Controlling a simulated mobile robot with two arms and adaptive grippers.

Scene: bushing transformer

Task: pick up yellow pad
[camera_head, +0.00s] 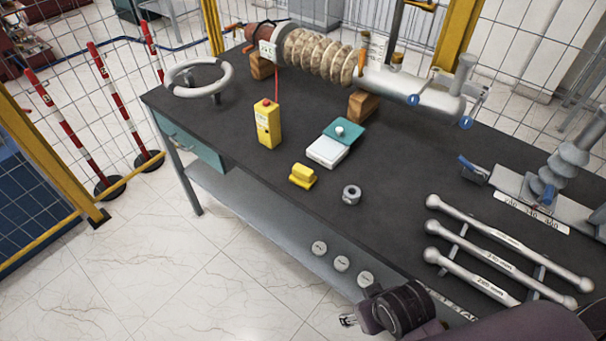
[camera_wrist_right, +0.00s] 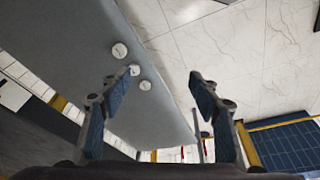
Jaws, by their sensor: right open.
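A small yellow pad (camera_head: 302,176) with a raised block on top lies on the dark tabletop (camera_head: 235,160), near its front edge. My right gripper (camera_head: 348,320) is at the bottom of the head view, in front of the table edge and well apart from the pad. In the right wrist view my right gripper (camera_wrist_right: 157,84) is open, with nothing between its blue-padded fingers. The pad does not show in that view. My left gripper is not in view.
Near the pad are a yellow box with a red button (camera_head: 267,126), a white-and-teal device (camera_head: 330,148) and a metal nut (camera_head: 352,194). Metal rods (camera_head: 480,262) lie at right. A ribbed bushing (camera_head: 318,56) lies behind. Round white items (camera_head: 342,263) are on the lower shelf.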

